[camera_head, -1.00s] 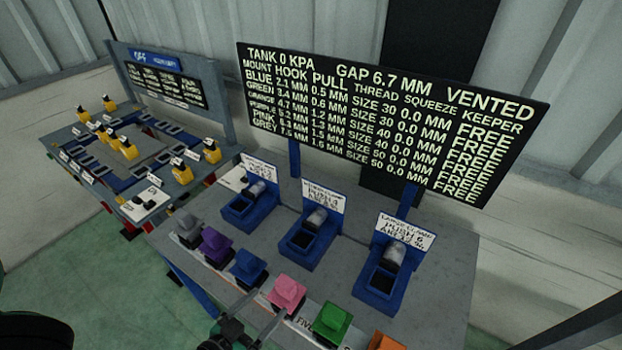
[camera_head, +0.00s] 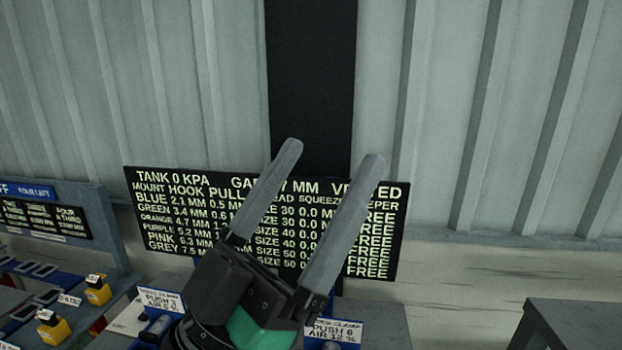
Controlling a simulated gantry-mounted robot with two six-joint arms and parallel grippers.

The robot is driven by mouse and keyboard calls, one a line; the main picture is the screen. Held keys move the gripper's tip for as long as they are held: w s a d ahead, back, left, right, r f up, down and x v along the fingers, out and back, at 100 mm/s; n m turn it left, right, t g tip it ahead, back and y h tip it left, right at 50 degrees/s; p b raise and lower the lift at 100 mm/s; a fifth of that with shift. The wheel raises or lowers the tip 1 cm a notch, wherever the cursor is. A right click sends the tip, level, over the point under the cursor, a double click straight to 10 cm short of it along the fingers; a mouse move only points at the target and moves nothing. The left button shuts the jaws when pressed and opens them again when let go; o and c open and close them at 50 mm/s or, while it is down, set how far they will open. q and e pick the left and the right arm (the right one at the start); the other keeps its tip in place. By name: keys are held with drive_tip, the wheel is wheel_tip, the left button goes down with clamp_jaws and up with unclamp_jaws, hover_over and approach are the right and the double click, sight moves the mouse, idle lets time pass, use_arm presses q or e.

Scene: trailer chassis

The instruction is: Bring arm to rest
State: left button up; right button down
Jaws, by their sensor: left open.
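My left gripper (camera_head: 328,158) is raised in the middle of the head view, its two long grey fingers pointing up and apart with nothing between them. It is in front of the black readout board (camera_head: 152,215) and hides part of its text. My right gripper is not in view. The grey bench below is mostly out of frame or hidden behind my arm.
Two white clamp labels (camera_head: 161,299) show at the bottom. A second station with a dark sign (camera_head: 40,215) and yellow blocks (camera_head: 97,290) stands at the left. A grey box-like surface (camera_head: 570,325) is at the lower right. The corrugated wall (camera_head: 480,100) is behind.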

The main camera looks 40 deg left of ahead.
use_arm(q)
drive_tip(key=shift+s+d+r+m+h, duration=0.15)
drive_tip(key=shift+s+r+h, duration=0.1)
drive_tip(key=shift+r, duration=0.15)
drive_tip(key=shift+s+d+r+m+h, duration=0.1)
drive_tip(key=shift+s+r+m+h, duration=0.05)
drive_tip(key=shift+r+h, duration=0.15)
drive_tip(key=shift+r, duration=0.1)
wheel_tip(320, 180, up, 22)
drive_tip(key=p, duration=2.1)
drive_tip(key=shift+f+p, duration=0.25)
drive_tip(key=shift+p, duration=0.15)
